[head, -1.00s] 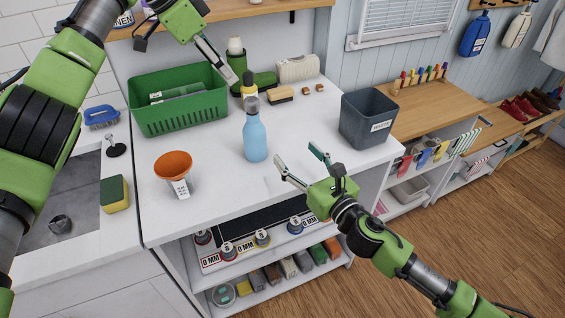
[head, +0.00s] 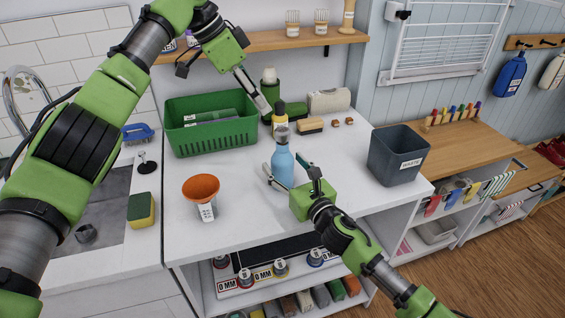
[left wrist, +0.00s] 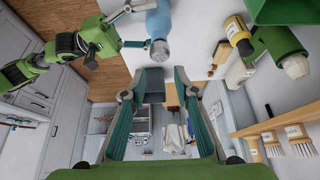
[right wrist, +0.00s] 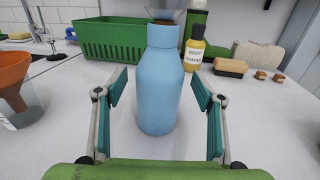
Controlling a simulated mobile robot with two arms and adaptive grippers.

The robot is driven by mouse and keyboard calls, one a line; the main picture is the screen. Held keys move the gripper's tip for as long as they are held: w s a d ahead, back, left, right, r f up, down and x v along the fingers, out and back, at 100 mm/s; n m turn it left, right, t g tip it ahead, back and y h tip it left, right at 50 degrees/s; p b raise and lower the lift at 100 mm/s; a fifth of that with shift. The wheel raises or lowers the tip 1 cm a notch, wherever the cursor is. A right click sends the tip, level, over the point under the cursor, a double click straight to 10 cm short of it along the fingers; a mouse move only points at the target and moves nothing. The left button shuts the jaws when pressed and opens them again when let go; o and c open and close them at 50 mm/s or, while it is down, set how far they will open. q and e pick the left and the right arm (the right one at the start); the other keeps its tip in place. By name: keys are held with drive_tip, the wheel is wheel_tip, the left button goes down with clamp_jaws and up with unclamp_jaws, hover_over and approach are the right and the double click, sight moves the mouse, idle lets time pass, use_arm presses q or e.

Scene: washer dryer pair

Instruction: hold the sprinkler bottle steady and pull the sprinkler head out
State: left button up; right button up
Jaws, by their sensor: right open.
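The light blue sprinkler bottle (head: 283,172) stands upright on the white counter, with its grey sprinkler head (head: 281,135) on top. My right gripper (head: 284,166) is open, with its fingers on either side of the bottle. In the right wrist view, the bottle (right wrist: 160,85) stands between the fingers, with visible gaps on both sides. The head is mostly cut off at the top there. My left gripper (head: 262,106) is above and slightly left of the head. In the left wrist view its fingers are open and empty, and the sprinkler head (left wrist: 160,52) shows beyond them.
An orange funnel (head: 201,187) in a clear container is to the left. A grey waste bin (head: 398,160) is to the right.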

drive_tip(key=shift+x, duration=0.9)
